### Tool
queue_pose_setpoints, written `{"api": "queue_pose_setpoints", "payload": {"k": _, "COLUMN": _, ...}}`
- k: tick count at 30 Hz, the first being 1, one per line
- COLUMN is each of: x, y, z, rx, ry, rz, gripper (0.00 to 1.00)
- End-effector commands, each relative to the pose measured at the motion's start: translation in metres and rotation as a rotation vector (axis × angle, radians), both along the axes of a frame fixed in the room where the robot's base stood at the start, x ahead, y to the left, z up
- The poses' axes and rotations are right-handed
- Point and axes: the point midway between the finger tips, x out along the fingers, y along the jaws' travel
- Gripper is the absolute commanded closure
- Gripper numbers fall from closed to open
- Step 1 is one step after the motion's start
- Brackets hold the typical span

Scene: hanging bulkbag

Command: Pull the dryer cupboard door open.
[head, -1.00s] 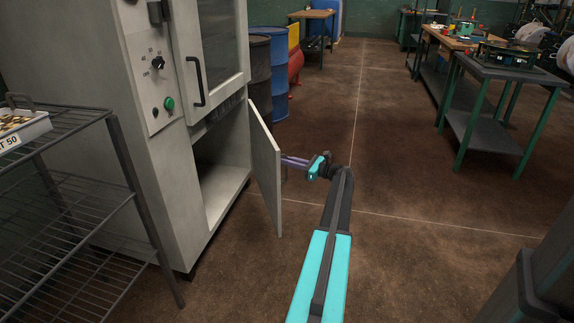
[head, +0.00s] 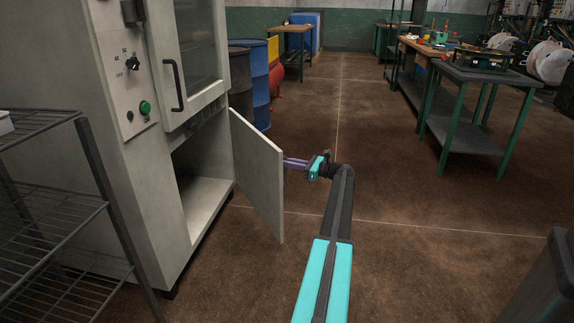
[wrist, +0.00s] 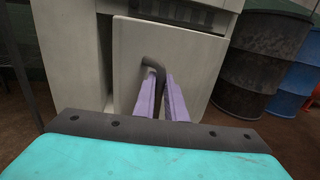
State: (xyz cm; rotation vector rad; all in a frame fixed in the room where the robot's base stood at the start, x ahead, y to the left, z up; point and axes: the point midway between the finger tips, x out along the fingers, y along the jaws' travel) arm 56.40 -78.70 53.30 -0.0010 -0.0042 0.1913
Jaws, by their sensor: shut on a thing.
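The grey dryer cupboard door (head: 257,172) stands swung well out from the lower compartment of the dryer cabinet (head: 185,85) in the head view. The compartment (head: 203,180) behind it shows empty in the part I can see. In the wrist view the door (wrist: 190,55) faces me, with a dark bar handle (wrist: 154,65) on it. My gripper (wrist: 163,95) has its two purple fingers shut on this handle. In the head view my gripper (head: 290,163) reaches the door's outer face from the right, and the door hides the fingertips and handle.
A wire rack (head: 55,220) stands at the left front. A dark drum (head: 240,85) and a blue drum (head: 254,85) stand behind the cabinet. A green-legged table (head: 480,85) is at the right. The floor (head: 390,190) between is clear.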

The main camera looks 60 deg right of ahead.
Motion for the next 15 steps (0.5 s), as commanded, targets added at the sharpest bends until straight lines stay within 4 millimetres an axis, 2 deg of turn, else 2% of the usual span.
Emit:
{"api": "queue_pose_setpoints", "payload": {"k": 1, "x": 0.0079, "y": -0.0008, "z": 0.0024, "rx": -0.002, "ry": -0.002, "rz": -0.005, "gripper": 1.0}}
{"api": "queue_pose_setpoints", "payload": {"k": 9, "x": 0.011, "y": 0.0025, "z": 0.0019, "rx": -0.001, "ry": -0.001, "rz": -0.001, "gripper": 1.0}}
{"api": "queue_pose_setpoints", "payload": {"k": 10, "x": 0.0114, "y": 0.0027, "z": 0.0018, "rx": -0.001, "ry": -0.001, "rz": -0.001, "gripper": 0.86}}
{"api": "queue_pose_setpoints", "payload": {"k": 12, "x": 0.0113, "y": 0.0031, "z": 0.0014, "rx": -0.001, "ry": 0.0, "rz": 0.0, "gripper": 0.74}}
{"api": "queue_pose_setpoints", "payload": {"k": 15, "x": 0.0102, "y": 0.0034, "z": 0.0007, "rx": 0.0, "ry": 0.0, "rz": 0.0, "gripper": 0.71}}
